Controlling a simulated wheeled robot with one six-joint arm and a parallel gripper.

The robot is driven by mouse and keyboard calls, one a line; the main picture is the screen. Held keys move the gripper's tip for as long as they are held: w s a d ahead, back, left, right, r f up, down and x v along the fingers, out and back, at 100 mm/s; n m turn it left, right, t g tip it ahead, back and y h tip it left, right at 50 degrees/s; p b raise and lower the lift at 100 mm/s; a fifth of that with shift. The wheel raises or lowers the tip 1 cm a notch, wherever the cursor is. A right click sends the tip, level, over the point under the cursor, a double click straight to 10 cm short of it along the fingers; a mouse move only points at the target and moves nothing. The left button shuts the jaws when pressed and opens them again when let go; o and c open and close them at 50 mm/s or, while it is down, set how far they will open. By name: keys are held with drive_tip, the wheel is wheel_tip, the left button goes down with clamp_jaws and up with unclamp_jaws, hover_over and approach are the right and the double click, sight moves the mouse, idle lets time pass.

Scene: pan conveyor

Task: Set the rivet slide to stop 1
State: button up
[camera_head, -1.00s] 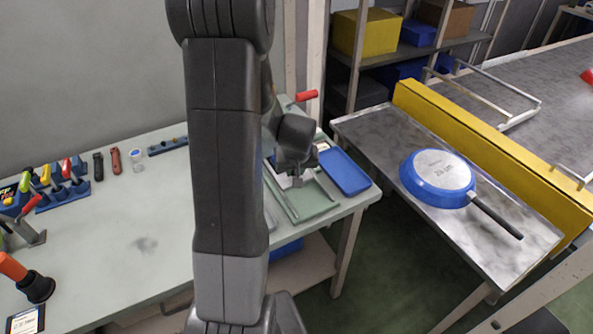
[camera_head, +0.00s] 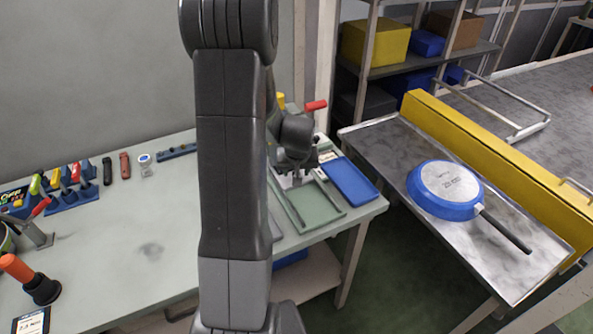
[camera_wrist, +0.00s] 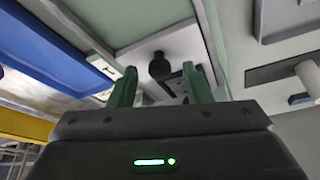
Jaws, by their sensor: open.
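A black round knob (camera_wrist: 160,66) stands on a pale plate (camera_wrist: 183,48) with a dark slot beside it; this looks like the rivet slide. My gripper (camera_wrist: 157,76) has two green fingers, apart, with nothing between the tips that I can see gripped. In the picture the knob appears between the fingertips; whether it is at their depth I cannot tell. In the head view my gripper (camera_head: 297,178) points down over the far end of a green fixture tray (camera_head: 312,211) with raised rails. The slide and its stop marks are hidden there by the gripper and arm.
A blue tray (camera_head: 349,181) lies right beside the fixture. A red handle (camera_head: 316,105) rises behind my gripper. A blue pan (camera_head: 446,190) lies on the metal conveyor table (camera_head: 378,153) at the right.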

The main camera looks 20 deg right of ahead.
drive_tip(key=b+v, duration=0.1)
drive_tip(key=v, duration=1.2)
drive_tip(key=shift+s+r, duration=0.2)
drive_tip(key=shift+r, duration=0.1)
drive_tip(key=p+x, duration=0.1)
drive_tip(key=x, duration=1.3)
drive_tip(key=shift+r, duration=0.15)
